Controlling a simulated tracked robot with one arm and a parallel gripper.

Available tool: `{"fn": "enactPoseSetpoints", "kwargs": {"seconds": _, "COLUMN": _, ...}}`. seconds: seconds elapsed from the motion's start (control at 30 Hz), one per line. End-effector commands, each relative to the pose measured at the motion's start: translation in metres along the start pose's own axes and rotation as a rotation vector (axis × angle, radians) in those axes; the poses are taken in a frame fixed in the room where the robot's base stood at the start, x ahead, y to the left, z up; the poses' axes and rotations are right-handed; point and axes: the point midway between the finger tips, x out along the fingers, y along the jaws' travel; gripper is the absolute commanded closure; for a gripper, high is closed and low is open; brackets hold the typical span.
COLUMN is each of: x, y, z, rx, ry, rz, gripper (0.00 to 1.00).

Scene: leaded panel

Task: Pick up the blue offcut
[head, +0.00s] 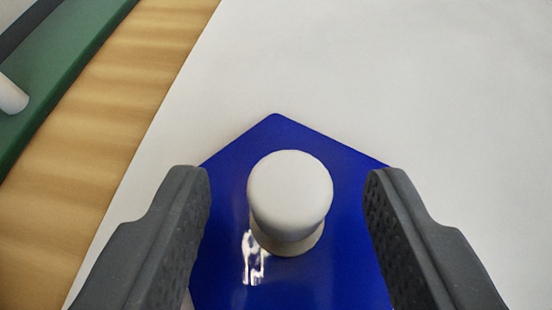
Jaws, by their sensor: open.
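The blue offcut (340,270) is a flat, glossy, angular piece lying on a white sheet, with one corner pointing away from me. A white round knob (290,193) with a beige base stands upright on it. My gripper (288,190) is open, with one dark grey finger on each side of the knob. Gaps show between the knob and both fingers. The fingers cover parts of the offcut's left and right edges, and its near part runs out of the frame.
The white sheet (420,80) is clear beyond and to the right of the offcut. A wooden strip (130,100) runs along the left. Beyond it is a green surface (70,50) with a white cylindrical thing (10,95) partly in view at the left edge.

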Motion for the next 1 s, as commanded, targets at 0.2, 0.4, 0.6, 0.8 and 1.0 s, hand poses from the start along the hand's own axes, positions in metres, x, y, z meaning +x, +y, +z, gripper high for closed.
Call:
{"fn": "enactPoseSetpoints", "kwargs": {"seconds": 0.2, "x": 0.021, "y": 0.0, "z": 0.001, "rx": -0.001, "ry": -0.001, "rz": 0.001, "gripper": 0.53}}
{"fn": "enactPoseSetpoints", "kwargs": {"seconds": 0.4, "x": 0.022, "y": 0.0, "z": 0.001, "rx": -0.001, "ry": -0.001, "rz": 0.0, "gripper": 0.53}}
{"fn": "enactPoseSetpoints", "kwargs": {"seconds": 0.6, "x": 0.022, "y": 0.0, "z": 0.0, "rx": -0.001, "ry": 0.0, "rz": 0.0, "gripper": 0.83}}
{"fn": "enactPoseSetpoints", "kwargs": {"seconds": 0.8, "x": 0.022, "y": 0.0, "z": 0.0, "rx": -0.001, "ry": 0.0, "rz": 0.001, "gripper": 0.94}}
{"fn": "enactPoseSetpoints", "kwargs": {"seconds": 1.0, "x": 0.022, "y": 0.0, "z": -0.001, "rx": -0.001, "ry": 0.0, "rz": 0.001, "gripper": 0.95}}
